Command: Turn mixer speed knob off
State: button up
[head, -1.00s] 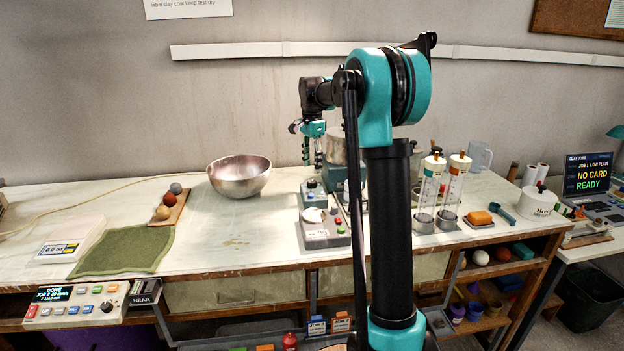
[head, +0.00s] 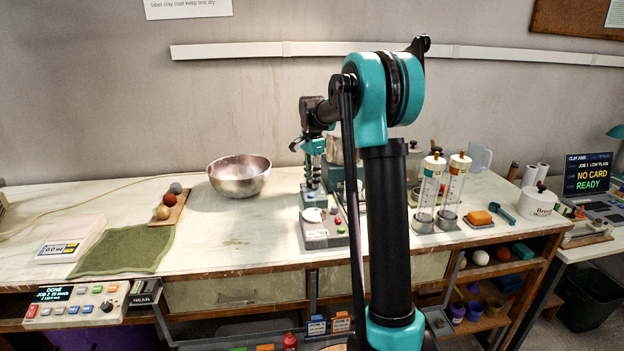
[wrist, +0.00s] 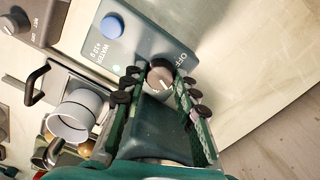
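The mixer base (wrist: 110,45) is a dark grey-teal panel with a blue button and printed lettering. Its round speed knob (wrist: 160,77), grey-brown with a pale pointer mark, sits beside the printed word OFF. In the wrist view, my gripper (wrist: 160,80) has its fingers on either side of the knob. They look open around it; whether the pads touch is hard to tell. In the head view, my gripper (head: 313,184) points down at the front of the teal mixer (head: 352,174), hiding the knob. The knob's exact setting is unclear.
A metal bowl (head: 239,177) stands to the left, and two clear cylinders (head: 452,190) to the right. The bench left of the mixer is mostly clear.

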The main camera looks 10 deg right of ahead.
grip_shut()
jog(key=shift+n, duration=0.4)
jog(key=n, duration=1.2)
jog(key=shift+n, duration=2.6)
